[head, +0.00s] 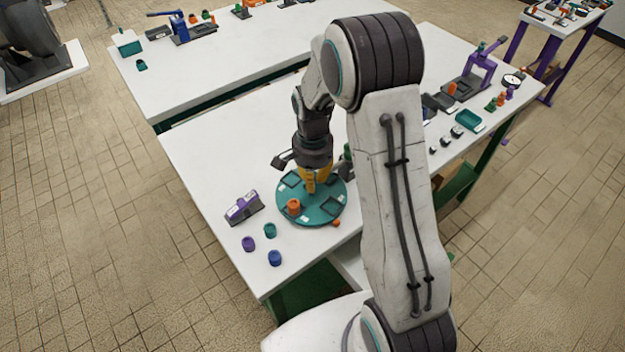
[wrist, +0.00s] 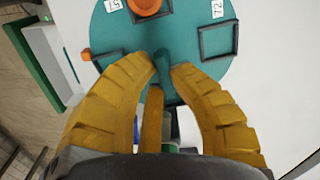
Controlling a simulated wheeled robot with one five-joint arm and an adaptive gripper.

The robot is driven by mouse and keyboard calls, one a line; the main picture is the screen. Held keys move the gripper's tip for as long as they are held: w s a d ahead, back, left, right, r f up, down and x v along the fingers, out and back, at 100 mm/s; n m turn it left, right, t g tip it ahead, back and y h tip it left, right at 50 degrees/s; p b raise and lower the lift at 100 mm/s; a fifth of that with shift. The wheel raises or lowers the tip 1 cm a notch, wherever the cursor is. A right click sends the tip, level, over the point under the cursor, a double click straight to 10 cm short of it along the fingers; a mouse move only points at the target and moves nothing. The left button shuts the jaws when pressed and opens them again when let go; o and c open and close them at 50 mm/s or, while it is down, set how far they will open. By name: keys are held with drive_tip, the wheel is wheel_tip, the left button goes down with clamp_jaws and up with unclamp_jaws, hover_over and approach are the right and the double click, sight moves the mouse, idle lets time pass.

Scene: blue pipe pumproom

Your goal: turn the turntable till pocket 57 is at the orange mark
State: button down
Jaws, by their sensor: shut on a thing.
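The teal turntable (head: 312,221) lies on the white table, with square dark-rimmed pockets and white number labels. It fills the upper wrist view (wrist: 190,75). My gripper (head: 311,189) is over its middle, its yellow fingers (wrist: 165,75) shut on a teal upright post (wrist: 162,62). An orange part (head: 293,207) sits in one pocket. A label (wrist: 113,5) beside it looks like an upside-down 57; another label (wrist: 217,8) reads 72. The small orange mark (head: 336,223) is at the turntable's edge, beside an empty pocket (wrist: 112,60). My fingers hide part of the turntable.
A purple and grey device (head: 243,207) stands left of the turntable. Purple (head: 248,244), green (head: 270,230) and blue (head: 274,258) parts stand near the table's front left. A teal tray (head: 468,121) and a purple press (head: 482,66) are farther right.

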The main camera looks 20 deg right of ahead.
drive_tip(key=shift+f+n+b, duration=0.1)
drive_tip(key=shift+n+b, duration=0.55)
drive_tip(key=shift+n, duration=1.35)
drive_tip(key=shift+d+n+b, duration=0.1)
drive_tip(key=shift+n+b, duration=0.4)
drive_tip(key=shift+n, duration=1.4)
drive_tip(key=shift+w+n+b, duration=0.1)
drive_tip(key=shift+n+b, duration=0.25)
drive_tip(key=shift+n, duration=2.85)
drive_tip(key=shift+n+b, duration=0.3)
drive_tip(key=shift+n, duration=0.3)
drive_tip(key=c, duration=1.1)
unclamp_jaws()
drive_tip(key=shift+w, duration=0.15)
wheel_tip(320, 180, up, 12)
drive_tip(key=shift+r, duration=0.1)
